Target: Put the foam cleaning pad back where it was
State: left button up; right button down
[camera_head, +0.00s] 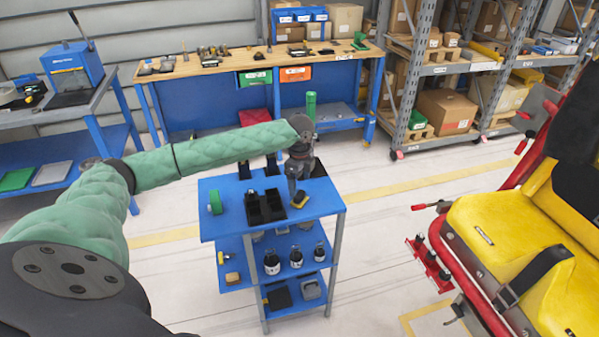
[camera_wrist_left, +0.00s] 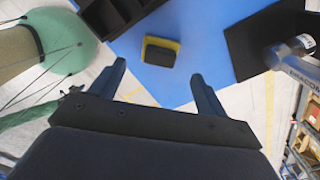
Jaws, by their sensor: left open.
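The foam cleaning pad (camera_head: 300,200), yellow with a black or dark grey top, lies on the blue top of the cart (camera_head: 327,200), near its front right part. It also shows in the left wrist view (camera_wrist_left: 160,51), alone on the blue surface. My left gripper (camera_head: 296,193) hangs over the cart, pointing down right by the pad. In the left wrist view its two fingers (camera_wrist_left: 158,76) are spread, with nothing between them, and the pad appears just beyond the tips. My right gripper is not in view.
A black compartment box (camera_head: 253,208) stands left of the pad, with a green roll (camera_head: 215,202) farther left. A dark panel (camera_wrist_left: 240,40) with a metal tool (camera_wrist_left: 296,66) lies on the other side. Bottles (camera_head: 272,262) stand on the shelf below. A red-and-yellow coaster car (camera_head: 490,235) is at right.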

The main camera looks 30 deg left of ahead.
aim_at(300, 194)
pick_arm(q)
jog(key=shift+r+b, duration=0.8)
jog(key=shift+r, duration=2.05)
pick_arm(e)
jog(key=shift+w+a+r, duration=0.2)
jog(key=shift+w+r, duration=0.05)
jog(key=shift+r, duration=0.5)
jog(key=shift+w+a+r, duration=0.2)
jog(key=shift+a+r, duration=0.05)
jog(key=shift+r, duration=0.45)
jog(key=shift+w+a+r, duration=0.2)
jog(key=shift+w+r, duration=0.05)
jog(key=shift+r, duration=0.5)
